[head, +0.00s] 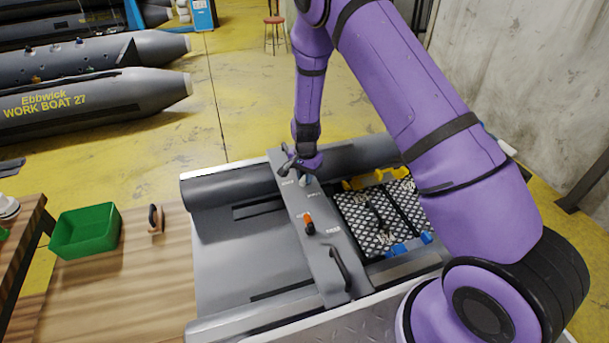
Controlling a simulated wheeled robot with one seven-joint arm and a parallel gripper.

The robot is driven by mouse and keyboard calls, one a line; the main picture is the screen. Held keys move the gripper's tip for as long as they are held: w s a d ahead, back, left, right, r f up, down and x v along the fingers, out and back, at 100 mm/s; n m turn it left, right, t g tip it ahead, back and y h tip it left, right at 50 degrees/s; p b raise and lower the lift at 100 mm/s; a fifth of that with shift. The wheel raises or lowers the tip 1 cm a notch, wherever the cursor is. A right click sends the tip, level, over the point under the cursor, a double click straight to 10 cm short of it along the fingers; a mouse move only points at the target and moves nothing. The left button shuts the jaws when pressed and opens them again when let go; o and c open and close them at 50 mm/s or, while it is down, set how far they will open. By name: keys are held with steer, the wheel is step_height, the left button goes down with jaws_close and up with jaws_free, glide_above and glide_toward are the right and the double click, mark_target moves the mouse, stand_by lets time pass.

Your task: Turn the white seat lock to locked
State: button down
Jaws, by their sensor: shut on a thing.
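The white seat lock (304,181) is a small pale knob near the far end of the long grey seat (318,246). The seat lies across the grey inflatable boat section (235,262). My gripper (302,172) reaches down from above and is shut on the white seat lock, hiding much of it. Small pale labels are printed on the seat beside it, too small to read. I cannot tell which way the lock is turned. A second lock with an orange top (309,224) sits nearer the seat's middle.
A black handle (341,268) is at the seat's near end. Right of the seat is a patterned tray (366,222) with yellow and blue parts. A green bin (86,231) and a small brown-and-black item (155,219) stand on the wooden table (135,285) at left.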

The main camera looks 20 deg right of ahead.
steer(key=n, duration=0.4)
steer(key=shift+s+d+n, duration=0.15)
steer(key=shift+d+n, duration=0.1)
steer(key=shift+n, duration=0.05)
steer(key=shift+d+n, duration=0.2)
steer(key=shift+n, duration=2.3)
steer(key=c, duration=1)
jaws_free()
steer(key=shift+c, duration=0.2)
step_height(320, 180, up, 11)
